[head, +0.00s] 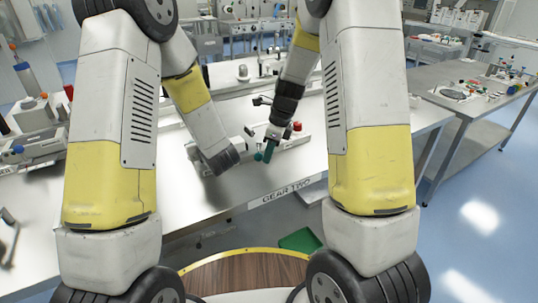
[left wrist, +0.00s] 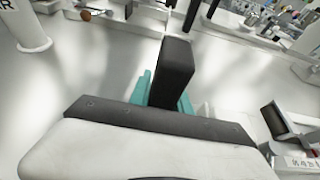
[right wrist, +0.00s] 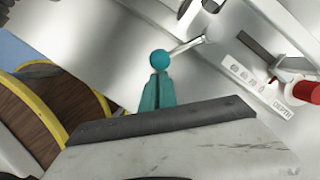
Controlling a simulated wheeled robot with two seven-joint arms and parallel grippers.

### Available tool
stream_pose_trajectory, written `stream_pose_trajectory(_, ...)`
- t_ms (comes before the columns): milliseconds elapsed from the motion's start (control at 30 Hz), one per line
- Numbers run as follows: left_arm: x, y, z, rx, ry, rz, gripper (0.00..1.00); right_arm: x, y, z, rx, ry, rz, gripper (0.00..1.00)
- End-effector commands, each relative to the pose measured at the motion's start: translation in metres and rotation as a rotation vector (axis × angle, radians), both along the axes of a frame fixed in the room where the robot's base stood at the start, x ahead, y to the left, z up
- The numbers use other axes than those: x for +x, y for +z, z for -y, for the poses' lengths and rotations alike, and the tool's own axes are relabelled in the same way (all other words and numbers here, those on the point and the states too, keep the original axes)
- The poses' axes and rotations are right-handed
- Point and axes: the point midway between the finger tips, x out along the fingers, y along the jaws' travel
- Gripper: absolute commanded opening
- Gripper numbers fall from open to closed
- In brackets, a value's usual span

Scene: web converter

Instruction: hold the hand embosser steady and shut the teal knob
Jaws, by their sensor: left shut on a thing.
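The hand embosser (head: 289,141) is a long pale grey device on the bench, with a red knob (head: 297,126) at its right end. My left gripper (left wrist: 160,88) is shut on a dark upright block of it, with teal fingers either side. The left arm hides these fingers in the head view. The teal knob (right wrist: 160,58) is a small ball on a thin lever in the right wrist view. My right gripper (right wrist: 157,80) has its teal fingers together, empty, with tips right at the ball. I cannot tell whether they touch. In the head view the right gripper (head: 270,150) points down.
The bench front edge carries a "GEAR TWO" label (head: 287,194). Another pale machine (head: 35,145) stands at the left of the bench. A second grey table (head: 470,85) with small parts is at the right. Bare bench lies in front of the embosser.

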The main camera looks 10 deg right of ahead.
Motion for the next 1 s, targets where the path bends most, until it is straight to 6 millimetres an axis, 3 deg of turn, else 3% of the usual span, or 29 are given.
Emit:
stream_pose_trajectory(33,-0.006,-0.011,-0.001,-0.003,0.001,-0.030,0.00,0.000,0.001,-0.003,0.004,0.004,0.001,0.00)
stream_pose_trajectory(267,-0.006,-0.011,-0.001,-0.003,0.001,-0.030,0.00,-0.002,0.000,0.000,0.004,0.003,0.000,0.00)
stream_pose_trajectory(500,-0.006,-0.011,-0.001,-0.003,0.001,-0.030,0.00,-0.018,-0.007,0.036,0.003,-0.005,0.000,0.00)
stream_pose_trajectory(800,-0.006,-0.011,-0.001,-0.003,0.001,-0.030,0.00,-0.024,0.060,0.051,0.001,0.001,0.008,0.00)
stream_pose_trajectory(1000,-0.006,-0.011,-0.001,-0.004,0.002,-0.030,0.00,-0.028,0.084,0.057,0.001,0.001,0.003,0.00)
